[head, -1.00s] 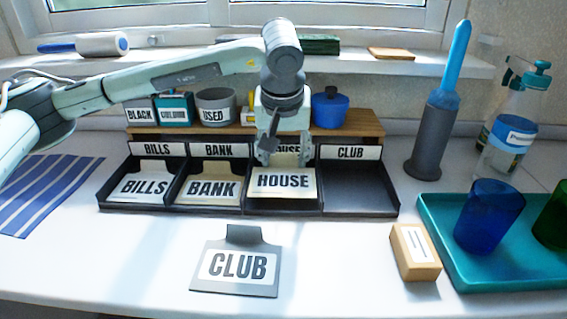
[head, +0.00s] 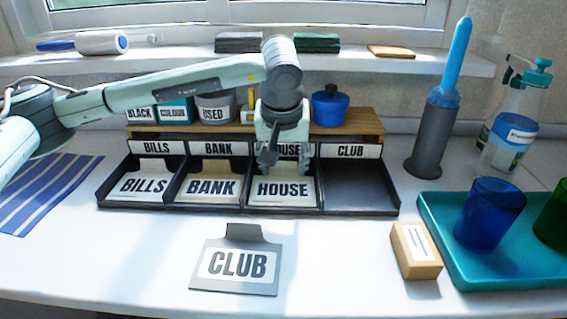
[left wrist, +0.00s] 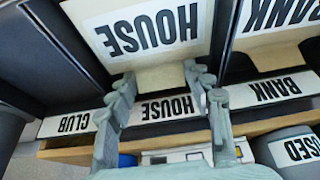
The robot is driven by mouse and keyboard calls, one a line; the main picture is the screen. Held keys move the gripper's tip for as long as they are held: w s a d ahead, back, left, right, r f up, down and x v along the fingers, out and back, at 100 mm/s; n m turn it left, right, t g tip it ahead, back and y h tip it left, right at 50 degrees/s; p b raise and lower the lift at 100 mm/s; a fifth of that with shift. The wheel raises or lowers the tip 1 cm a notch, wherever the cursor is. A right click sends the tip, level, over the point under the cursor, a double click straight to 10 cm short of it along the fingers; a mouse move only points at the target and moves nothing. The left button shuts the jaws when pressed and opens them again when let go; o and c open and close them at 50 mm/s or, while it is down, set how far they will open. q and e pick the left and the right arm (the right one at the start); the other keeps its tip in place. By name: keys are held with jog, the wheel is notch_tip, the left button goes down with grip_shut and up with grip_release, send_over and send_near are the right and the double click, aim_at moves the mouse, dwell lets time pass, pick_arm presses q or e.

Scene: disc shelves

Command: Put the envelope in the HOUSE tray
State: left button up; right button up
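The envelope (head: 284,203), a cream card labelled HOUSE, lies inside the HOUSE tray (head: 283,211), the third compartment from the left. In the left wrist view its label (left wrist: 150,33) shows upside down. My left gripper (head: 285,170) reaches down at the envelope's back end, in front of the tray's name strip. My right gripper is out of view.
BILLS (head: 145,186) and BANK (head: 212,188) envelopes lie in the trays to the left. The CLUB tray (head: 358,190) on the right is empty. A CLUB envelope (head: 237,283) lies on the counter in front. A wooden shelf (head: 355,122) with pots stands behind the trays.

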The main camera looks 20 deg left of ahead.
aim_at(283, 191)
pick_arm(q)
jog(key=o, duration=0.4)
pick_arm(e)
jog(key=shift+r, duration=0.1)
pick_arm(q)
jog(key=shift+o, duration=0.2)
jog(key=shift+r, duration=0.1)
jog(key=shift+r+p, duration=0.1)
jog(key=shift+p, duration=0.2)
jog(key=v, duration=1.2)
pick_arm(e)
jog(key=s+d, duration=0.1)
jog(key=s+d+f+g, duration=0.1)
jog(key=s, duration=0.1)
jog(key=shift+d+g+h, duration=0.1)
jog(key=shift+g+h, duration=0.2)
